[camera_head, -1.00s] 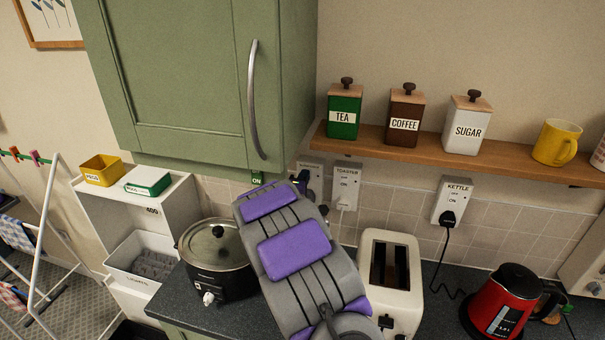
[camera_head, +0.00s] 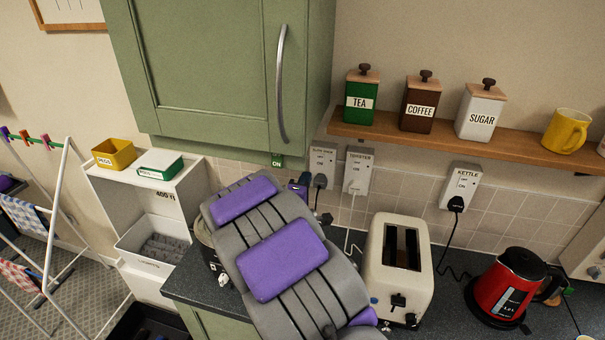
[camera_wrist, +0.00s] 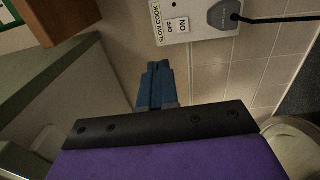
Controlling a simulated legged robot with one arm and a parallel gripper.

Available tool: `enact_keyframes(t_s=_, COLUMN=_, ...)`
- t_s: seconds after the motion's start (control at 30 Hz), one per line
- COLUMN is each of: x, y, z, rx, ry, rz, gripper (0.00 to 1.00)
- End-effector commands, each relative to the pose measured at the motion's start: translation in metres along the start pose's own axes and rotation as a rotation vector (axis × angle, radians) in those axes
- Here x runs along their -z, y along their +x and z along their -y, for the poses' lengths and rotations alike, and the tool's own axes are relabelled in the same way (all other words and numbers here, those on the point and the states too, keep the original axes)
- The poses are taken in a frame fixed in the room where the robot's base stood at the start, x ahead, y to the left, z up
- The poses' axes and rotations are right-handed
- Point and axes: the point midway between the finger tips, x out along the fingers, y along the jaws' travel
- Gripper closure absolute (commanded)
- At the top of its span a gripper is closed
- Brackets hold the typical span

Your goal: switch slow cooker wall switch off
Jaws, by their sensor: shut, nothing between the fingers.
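The slow cooker wall switch (camera_head: 321,160) is a white plate on the tiled wall, under the right edge of the green cabinet. A plug with a dark cable sits in it. In the head view my arm hides most of the slow cooker (camera_head: 205,240), and the fingers are mostly hidden.
The toaster switch (camera_head: 357,170) is close on the right, with a cream toaster (camera_head: 398,262) below. The green cabinet (camera_head: 215,70) overhangs on the left. The kettle switch (camera_head: 460,186), red kettle (camera_head: 506,287) and shelf (camera_head: 440,138) are farther right.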

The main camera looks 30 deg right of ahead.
Motion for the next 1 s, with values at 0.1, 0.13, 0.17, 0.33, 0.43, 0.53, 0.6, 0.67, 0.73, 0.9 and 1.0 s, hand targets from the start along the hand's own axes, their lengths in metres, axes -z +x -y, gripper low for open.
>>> enact_keyframes(t_s=0.1, x=-0.002, y=-0.013, z=-0.002, rx=0.002, ry=0.000, rz=0.001, gripper=1.00)
enact_keyframes(t_s=0.13, x=-0.002, y=-0.016, z=-0.002, rx=0.002, ry=-0.001, rz=0.002, gripper=1.00)
enact_keyframes(t_s=0.17, x=-0.001, y=-0.019, z=-0.003, rx=0.001, ry=-0.002, rz=0.002, gripper=1.00)
enact_keyframes(t_s=0.33, x=0.008, y=-0.033, z=-0.006, rx=-0.006, ry=-0.009, rz=0.000, gripper=1.00)
enact_keyframes(t_s=0.43, x=0.011, y=-0.038, z=-0.007, rx=-0.009, ry=-0.011, rz=0.000, gripper=1.00)
enact_keyframes(t_s=0.53, x=0.011, y=-0.038, z=-0.007, rx=-0.009, ry=-0.011, rz=0.000, gripper=1.00)
enact_keyframes(t_s=0.6, x=0.009, y=-0.035, z=-0.006, rx=-0.007, ry=-0.010, rz=0.000, gripper=1.00)
enact_keyframes(t_s=0.67, x=0.006, y=-0.032, z=-0.005, rx=-0.005, ry=-0.007, rz=0.001, gripper=1.00)
enact_keyframes(t_s=0.73, x=0.004, y=-0.029, z=-0.004, rx=-0.003, ry=-0.005, rz=0.002, gripper=1.00)
enact_keyframes(t_s=0.9, x=0.000, y=-0.025, z=-0.002, rx=0.009, ry=0.007, rz=0.000, gripper=1.00)
enact_keyframes(t_s=1.0, x=0.007, y=-0.031, z=0.004, rx=0.061, ry=0.061, rz=-0.018, gripper=1.00)
